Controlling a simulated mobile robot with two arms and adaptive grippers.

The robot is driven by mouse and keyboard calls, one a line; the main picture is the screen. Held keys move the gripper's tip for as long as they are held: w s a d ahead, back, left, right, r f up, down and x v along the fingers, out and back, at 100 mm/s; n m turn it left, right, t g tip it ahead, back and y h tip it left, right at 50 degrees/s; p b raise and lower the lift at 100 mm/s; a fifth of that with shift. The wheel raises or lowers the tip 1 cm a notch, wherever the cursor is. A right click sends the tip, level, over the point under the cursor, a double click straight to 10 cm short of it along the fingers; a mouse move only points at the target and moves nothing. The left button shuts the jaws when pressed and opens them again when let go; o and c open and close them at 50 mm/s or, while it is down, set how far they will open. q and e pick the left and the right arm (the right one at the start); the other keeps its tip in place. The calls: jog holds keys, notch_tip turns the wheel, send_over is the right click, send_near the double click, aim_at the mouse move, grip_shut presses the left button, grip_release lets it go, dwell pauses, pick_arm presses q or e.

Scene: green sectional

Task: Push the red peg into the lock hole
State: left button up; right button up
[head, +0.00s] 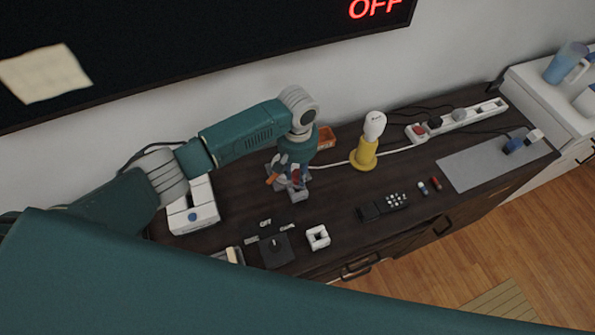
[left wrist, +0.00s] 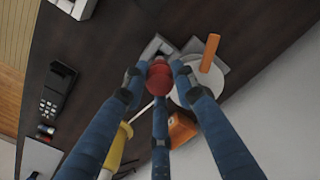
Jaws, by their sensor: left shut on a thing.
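My left gripper (head: 289,179) reaches down over the dark cabinet top with its blue fingers closed around the red peg (head: 296,176). In the left wrist view the round red end of the peg (left wrist: 159,77) sits between the fingertips. A grey block (head: 299,195) lies right below the fingers; it also shows just beyond the peg in the left wrist view (left wrist: 156,46). I cannot make out the lock hole, and the peg's lower end is hidden. An orange handle (left wrist: 210,53) stands beside the fingers on a pale round base (left wrist: 185,95). My right gripper is not in view.
An orange box (head: 326,138) and a yellow lamp base (head: 364,154) with a white bulb stand behind and right. A white box (head: 194,212) is left.

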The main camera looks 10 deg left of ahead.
aim_at(298, 180)
dwell(0.4)
pick_arm(q)
jog(key=shift+p, duration=0.5)
jog(key=shift+p, duration=0.45)
dwell(0.8)
jog(key=shift+p, duration=0.35)
jog(key=shift+f+b, duration=1.3)
jog(key=shift+f, duration=0.95)
jog(key=o, duration=1.1)
jog(key=shift+o, duration=0.2)
jog(key=shift+r, duration=0.15)
notch_tip(298, 180, up, 12)
jog(key=shift+f, duration=0.1)
